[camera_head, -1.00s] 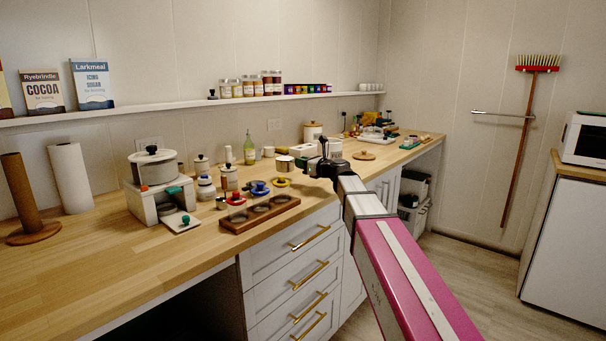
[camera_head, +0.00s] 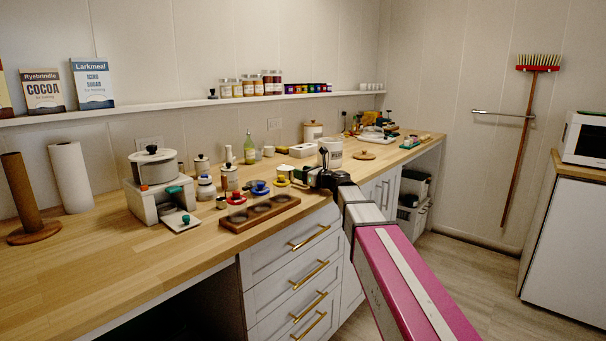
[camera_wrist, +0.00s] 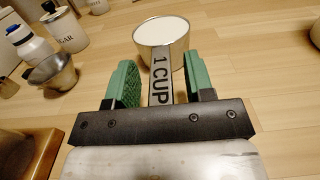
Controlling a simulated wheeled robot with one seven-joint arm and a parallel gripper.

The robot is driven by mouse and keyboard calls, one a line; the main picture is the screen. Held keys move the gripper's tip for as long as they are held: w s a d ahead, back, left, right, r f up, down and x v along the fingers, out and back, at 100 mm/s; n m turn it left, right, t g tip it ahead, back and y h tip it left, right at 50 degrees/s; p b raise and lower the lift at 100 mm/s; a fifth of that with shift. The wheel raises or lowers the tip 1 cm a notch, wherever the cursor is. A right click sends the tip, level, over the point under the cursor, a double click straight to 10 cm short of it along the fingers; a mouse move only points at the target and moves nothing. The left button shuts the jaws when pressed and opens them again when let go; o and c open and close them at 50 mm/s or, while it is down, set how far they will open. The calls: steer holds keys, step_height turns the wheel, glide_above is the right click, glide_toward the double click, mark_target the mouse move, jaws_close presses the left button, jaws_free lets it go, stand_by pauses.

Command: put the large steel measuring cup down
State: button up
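The large steel measuring cup (camera_wrist: 162,42) stands upright just ahead of my gripper in the wrist view, with a pale top surface. Its flat handle (camera_wrist: 160,82), marked "1 CUP", points back between the green fingers. My gripper (camera_wrist: 160,80) is open around the handle, with a gap visible on each side. In the head view the cup (camera_head: 284,171) is small, at my gripper's (camera_head: 301,176) left, and looks to be on the wooden counter (camera_head: 120,270).
A small steel cup (camera_wrist: 52,72), a white bottle (camera_wrist: 30,45) and a sugar jar (camera_wrist: 66,28) stand to the left in the wrist view. A wooden rack (camera_head: 262,212) lies near the counter's front edge. Bare counter lies to the right of the cup.

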steer(key=shift+s+d+r, duration=0.1)
steer(key=v, duration=1.1)
steer(key=shift+s+d, duration=0.25)
